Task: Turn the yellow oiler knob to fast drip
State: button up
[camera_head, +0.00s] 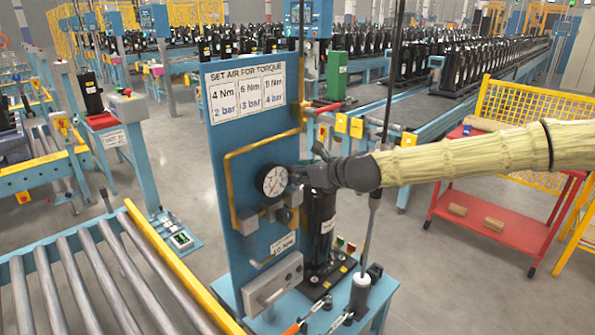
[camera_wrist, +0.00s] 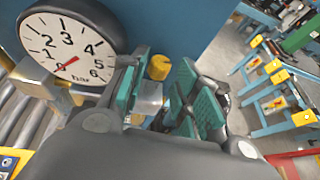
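The yellow oiler knob (camera_wrist: 160,66) shows in the wrist view as a small yellow cylinder in front of the blue panel, above a clear or grey body. My gripper (camera_wrist: 162,88) is open, with one teal-padded finger left of the knob and the other to its right. The knob appears in the gap between them, beyond the pads; I see no contact. In the head view my gripper (camera_head: 303,173) is just right of the round pressure gauge (camera_head: 271,181), and the knob is hidden there behind the gripper.
The gauge (camera_wrist: 68,45) stands close to my left finger in the wrist view. The blue panel (camera_head: 233,135) carries a torque chart (camera_head: 246,93) and yellow piping. A black compressor cylinder (camera_head: 320,232) stands below my gripper. A rod tool (camera_head: 373,215) hangs to the right.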

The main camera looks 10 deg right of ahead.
jog(key=shift+x, duration=0.85)
grip_shut()
jog(key=shift+y, duration=0.3)
jog(key=shift+w+d+r+n+g+y+p, duration=0.15)
jog(key=shift+n+g+y+p, duration=0.2)
jog(key=shift+n+g+y, duration=0.25)
jog(key=shift+w+d+f+n+g+y+p, duration=0.1)
jog(key=shift+n+g+y+p, duration=0.35)
jog(key=shift+n, duration=0.35)
jog(key=shift+w+d+n+g+y+p, duration=0.15)
jog(key=shift+n+g+y+p, duration=1.05)
jog(key=shift+n, duration=0.4)
jog(key=shift+g, duration=0.25)
